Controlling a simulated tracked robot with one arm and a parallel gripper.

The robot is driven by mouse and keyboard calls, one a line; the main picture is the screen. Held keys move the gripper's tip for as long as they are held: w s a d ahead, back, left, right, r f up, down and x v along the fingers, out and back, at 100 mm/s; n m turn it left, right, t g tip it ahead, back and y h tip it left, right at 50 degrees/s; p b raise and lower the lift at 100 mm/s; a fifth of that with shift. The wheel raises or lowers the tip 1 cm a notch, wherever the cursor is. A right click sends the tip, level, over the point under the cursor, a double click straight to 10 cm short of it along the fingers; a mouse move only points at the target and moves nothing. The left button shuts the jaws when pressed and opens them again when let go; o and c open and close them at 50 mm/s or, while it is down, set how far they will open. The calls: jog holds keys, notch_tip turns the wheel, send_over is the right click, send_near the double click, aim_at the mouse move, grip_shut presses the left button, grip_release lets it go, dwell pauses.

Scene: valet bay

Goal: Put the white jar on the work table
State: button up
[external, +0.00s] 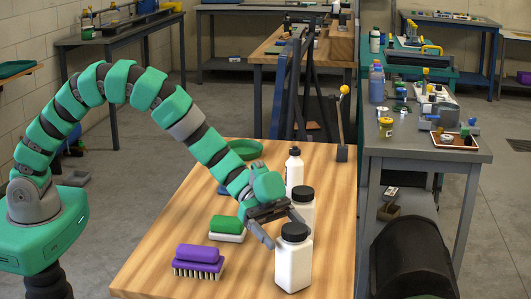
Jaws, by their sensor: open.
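A white jar with a black lid (293,266) stands upright near the front right of the wooden table (145,268). A second white jar with a black lid (305,211) stands just behind it, partly hidden by my gripper. My gripper (284,232) is open and points down beside the front jar's lid. One finger is at the lid's left, and the other reaches behind it. I cannot tell whether either finger touches a jar. Nothing is seen held.
A white bottle (294,170) stands behind the jars. A purple brush (199,258) and a green-and-white brush (226,229) lie to the left. A green dish (244,149) is farther back. A grey bench (422,142) with several items stands at right.

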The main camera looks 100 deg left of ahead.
jog(key=p+v, duration=0.1)
jog(key=v, duration=0.5)
jog(key=shift+s+a, duration=0.15)
jog(key=shift+r, duration=0.2)
jog(key=w+a+r+n+t+y, duration=0.1)
jog(key=a+r+t+y, duration=0.15)
jog(key=r, duration=0.85)
jog(key=a+r+n+t+y, duration=0.2)
jog(key=a+r+y, duration=0.2)
jog(key=r, duration=0.7)
jog(key=w+a+r+n+t+y, duration=0.1)
jog(key=a+r+t+y, duration=0.15)
jog(key=r, duration=0.85)
jog(key=s+a+r+n+y, duration=0.2)
jog(key=s+r+n+y, duration=0.2)
jog(key=s+r, duration=0.9)
jog(key=s+d+r+h, duration=0.1)
jog(key=s+r, duration=0.1)
jog(key=s, duration=0.2)
jog(key=s+d+r+g, duration=0.1)
jog(key=s+d+r, duration=0.1)
jog(key=s, duration=0.3)
jog(key=s+d+r+n+g+h, duration=0.1)
jog(key=s+d+r, duration=0.1)
jog(key=s+r, duration=0.1)
jog(key=shift+s+h, duration=0.3)
jog(key=shift+s, duration=0.6)
